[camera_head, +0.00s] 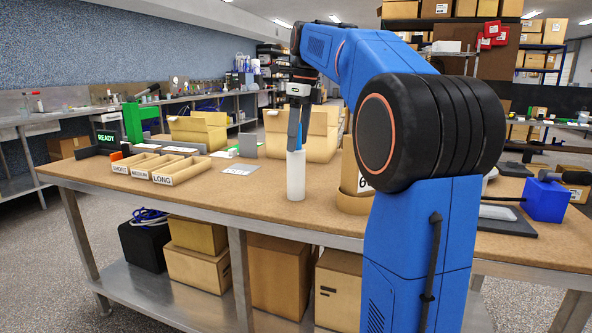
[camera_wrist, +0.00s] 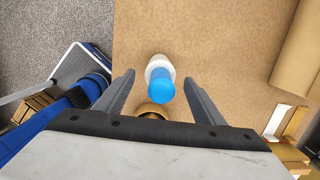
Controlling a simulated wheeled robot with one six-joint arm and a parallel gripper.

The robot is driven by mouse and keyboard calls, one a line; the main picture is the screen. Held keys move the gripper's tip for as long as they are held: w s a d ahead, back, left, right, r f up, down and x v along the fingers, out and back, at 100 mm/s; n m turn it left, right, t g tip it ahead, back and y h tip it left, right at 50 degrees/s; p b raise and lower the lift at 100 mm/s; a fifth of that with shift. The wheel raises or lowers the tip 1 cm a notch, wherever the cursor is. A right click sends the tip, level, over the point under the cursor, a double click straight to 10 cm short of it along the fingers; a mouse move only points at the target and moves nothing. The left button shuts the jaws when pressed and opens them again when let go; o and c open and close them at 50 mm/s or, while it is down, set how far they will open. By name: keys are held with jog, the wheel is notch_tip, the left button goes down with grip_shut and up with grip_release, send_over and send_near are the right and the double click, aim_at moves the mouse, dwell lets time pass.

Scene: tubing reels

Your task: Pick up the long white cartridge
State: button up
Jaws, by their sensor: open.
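The long white cartridge (camera_head: 296,178) stands upright on the brown table in the head view, near the front edge. A blue part shows at its top. In the wrist view I look down on its blue end (camera_wrist: 163,91), with a white rim (camera_wrist: 158,66) behind it. My gripper (camera_head: 296,138) points down over the cartridge's top. In the wrist view my gripper (camera_wrist: 159,78) is open, with one finger on each side of the cartridge and gaps visible between. A round brass-coloured part (camera_wrist: 152,109) is partly hidden by my gripper's body.
Open bins labelled SHORT (camera_head: 121,170), MEDIUM (camera_head: 139,175) and LONG (camera_head: 163,180) stand at the table's left. Cardboard boxes (camera_head: 197,131) stand behind. A round cardboard container (camera_head: 353,203) is just right of the cartridge, partly behind my arm.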

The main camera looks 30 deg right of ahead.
aim_at(296, 154)
jog(key=shift+w+a+f, duration=0.1)
jog(key=shift+w+f, duration=0.05)
jog(key=shift+f, duration=1.2)
jog(key=shift+w+a+f, duration=0.1)
jog(key=shift+f, duration=1.2)
jog(key=c, duration=1.4)
